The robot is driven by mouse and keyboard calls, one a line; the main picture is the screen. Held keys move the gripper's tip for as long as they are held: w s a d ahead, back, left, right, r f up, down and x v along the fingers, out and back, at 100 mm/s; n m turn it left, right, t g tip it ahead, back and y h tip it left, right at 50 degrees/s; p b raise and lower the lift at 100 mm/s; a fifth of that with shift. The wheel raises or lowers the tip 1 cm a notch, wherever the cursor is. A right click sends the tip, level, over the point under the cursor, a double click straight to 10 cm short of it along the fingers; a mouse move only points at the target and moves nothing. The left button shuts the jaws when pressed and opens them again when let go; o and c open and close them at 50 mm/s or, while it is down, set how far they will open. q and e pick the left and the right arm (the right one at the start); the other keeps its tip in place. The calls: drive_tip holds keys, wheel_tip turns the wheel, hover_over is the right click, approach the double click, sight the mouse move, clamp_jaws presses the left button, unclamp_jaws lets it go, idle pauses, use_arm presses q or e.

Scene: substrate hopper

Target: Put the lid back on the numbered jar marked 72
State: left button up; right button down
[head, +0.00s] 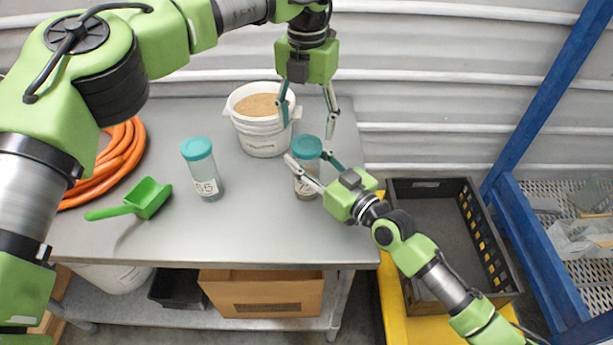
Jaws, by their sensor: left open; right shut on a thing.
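A clear jar (304,188) with a partly hidden label, on which a 7 seems to show, stands upright near the table's right side. A teal lid (307,147) sits at its mouth; I cannot tell whether it is seated or tightened. My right gripper (306,157) comes from the lower right and is shut on this jar, its fingers on either side just below the lid. My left gripper (308,130) points down from above, open, with its fingers apart on either side over the lid and nothing visibly held between them.
A second teal-lidded jar (203,172) with a different number stands to the left. A white bucket (262,135) of tan grains stands behind. A green scoop (146,198) and a coiled orange hose (118,165) lie at the left. A dark crate (425,190) is beyond the table's right edge.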

sight(306, 144)
use_arm(q)
drive_tip(key=shift+f, duration=2.7)
drive_tip(key=c, duration=1.2)
drive_tip(key=shift+o, duration=0.2)
drive_tip(key=o, duration=1.3)
drive_tip(key=shift+r, duration=0.1)
wheel_tip(306, 144, up, 12)
